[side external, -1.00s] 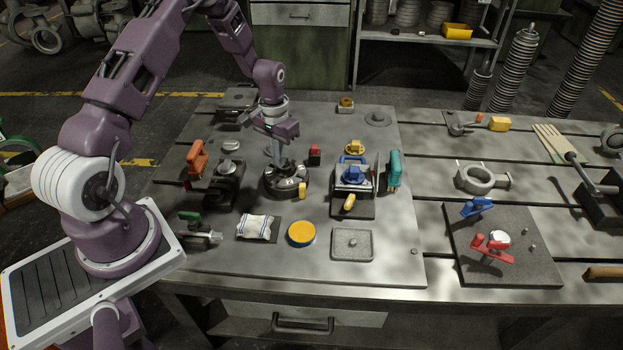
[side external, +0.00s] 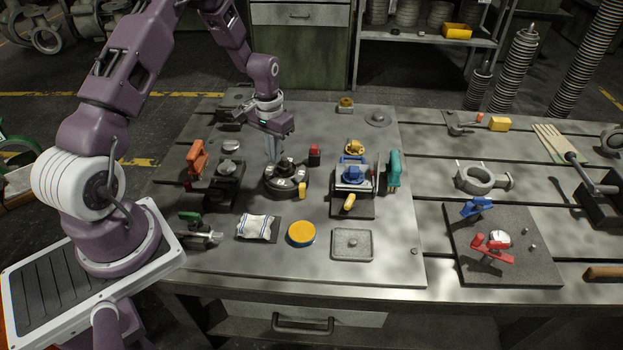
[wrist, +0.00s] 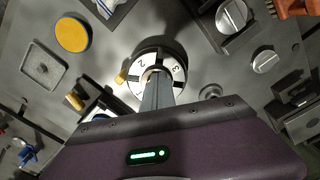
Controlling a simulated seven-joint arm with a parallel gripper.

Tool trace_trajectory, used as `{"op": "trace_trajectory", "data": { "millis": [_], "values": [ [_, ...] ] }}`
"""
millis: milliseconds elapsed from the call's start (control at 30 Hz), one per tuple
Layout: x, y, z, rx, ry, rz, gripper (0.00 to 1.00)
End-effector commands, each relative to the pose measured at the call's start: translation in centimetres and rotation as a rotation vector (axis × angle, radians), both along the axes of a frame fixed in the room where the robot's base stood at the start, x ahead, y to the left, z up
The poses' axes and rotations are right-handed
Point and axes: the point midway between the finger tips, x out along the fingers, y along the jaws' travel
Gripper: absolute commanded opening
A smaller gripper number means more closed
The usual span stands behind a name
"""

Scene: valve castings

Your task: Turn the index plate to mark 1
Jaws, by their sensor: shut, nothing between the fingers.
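The index plate (side external: 287,184) is a round disc with a pale numbered face and a dark central knob, on a dark round base. In the wrist view, the plate (wrist: 178,73) shows the marks 2 and 3; mark 1 cannot be made out. A yellow tab (side external: 302,190) stands at the base's near right edge and also shows in the wrist view (wrist: 121,77). My gripper (side external: 271,159) is shut and empty, pointing down at the plate's back left side. In the wrist view its fingers (wrist: 153,80) cover part of the plate; contact cannot be told.
A red block (side external: 314,154) stands close behind the plate on the right. A dark fixture with an orange handle (side external: 197,158) is to the left, and a blue-topped fixture (side external: 352,176) to the right. A cloth (side external: 258,227) and yellow disc (side external: 301,234) lie in front.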

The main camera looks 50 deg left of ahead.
Motion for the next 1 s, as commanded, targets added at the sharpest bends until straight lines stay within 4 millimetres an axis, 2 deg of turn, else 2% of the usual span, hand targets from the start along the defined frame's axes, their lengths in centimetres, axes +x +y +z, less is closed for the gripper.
{"op": "trace_trajectory", "data": {
  "millis": [200,333,600,767,867,1000],
  "values": [
    [0.0,0.0,3.5,0.0,-0.001,0.0,0.0],
    [-0.1,0.0,4.6,-0.001,0.002,0.0,0.0],
    [-0.1,-0.1,4.8,-0.002,0.004,-0.001,0.0],
    [0.9,-2.0,5.7,0.0,0.001,-0.005,0.0],
    [0.9,-2.0,5.0,-0.002,0.005,-0.001,0.0],
    [0.8,-2.0,2.9,-0.003,0.007,-0.001,0.0]
  ]
}}
